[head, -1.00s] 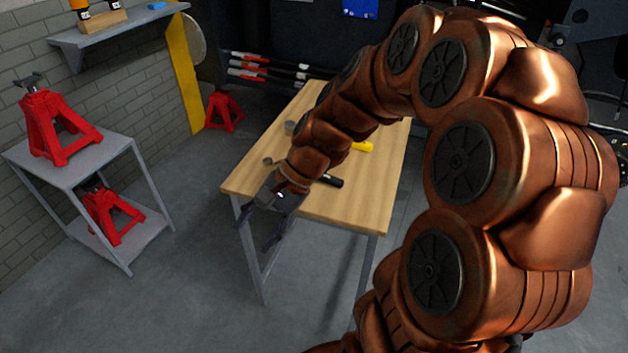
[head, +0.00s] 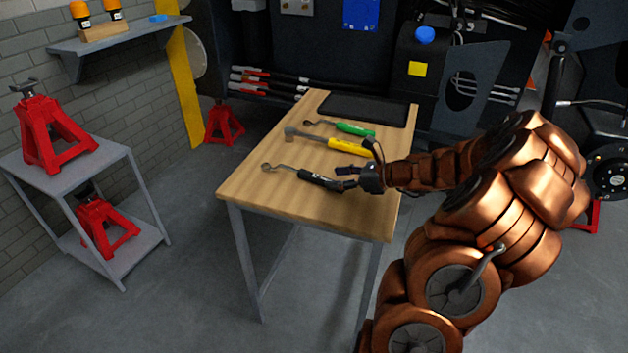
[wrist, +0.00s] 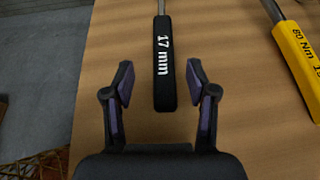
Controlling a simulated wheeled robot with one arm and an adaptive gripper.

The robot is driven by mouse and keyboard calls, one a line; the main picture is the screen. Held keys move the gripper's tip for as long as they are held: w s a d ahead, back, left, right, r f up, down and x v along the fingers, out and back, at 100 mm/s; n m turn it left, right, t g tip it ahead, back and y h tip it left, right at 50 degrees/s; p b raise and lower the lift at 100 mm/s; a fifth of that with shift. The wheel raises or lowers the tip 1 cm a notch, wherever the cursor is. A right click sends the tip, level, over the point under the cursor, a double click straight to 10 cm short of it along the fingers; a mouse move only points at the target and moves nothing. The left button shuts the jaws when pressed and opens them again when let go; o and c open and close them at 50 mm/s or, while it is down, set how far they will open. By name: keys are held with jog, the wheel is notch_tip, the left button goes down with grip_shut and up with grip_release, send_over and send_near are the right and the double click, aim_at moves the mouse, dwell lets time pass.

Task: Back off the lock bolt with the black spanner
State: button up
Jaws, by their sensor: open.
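The black spanner (head: 318,180) lies on the wooden table (head: 250,190), its ring end to the left and its black handle to the right. In the wrist view its handle (wrist: 164,65), marked "17 mm", points between the fingers. My gripper (head: 347,177) is open at the handle's end. In the wrist view my gripper (wrist: 160,82) has a finger on each side of the handle's end, with gaps on both sides. Whether the fingers are at the handle's height I cannot tell. I cannot make out the lock bolt.
A yellow-handled tool (head: 350,147) lies just behind the black spanner; its handle (wrist: 300,50) shows at right in the wrist view. A green-handled spanner (head: 354,129) and a dark mat (head: 365,110) lie farther back. The table's front is clear.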

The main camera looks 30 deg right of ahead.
aim_at(320, 177)
jog(key=shift+w+x, duration=0.2)
jog(key=shift+x, duration=3.35)
jog(key=shift+d+r, duration=0.2)
grip_shut()
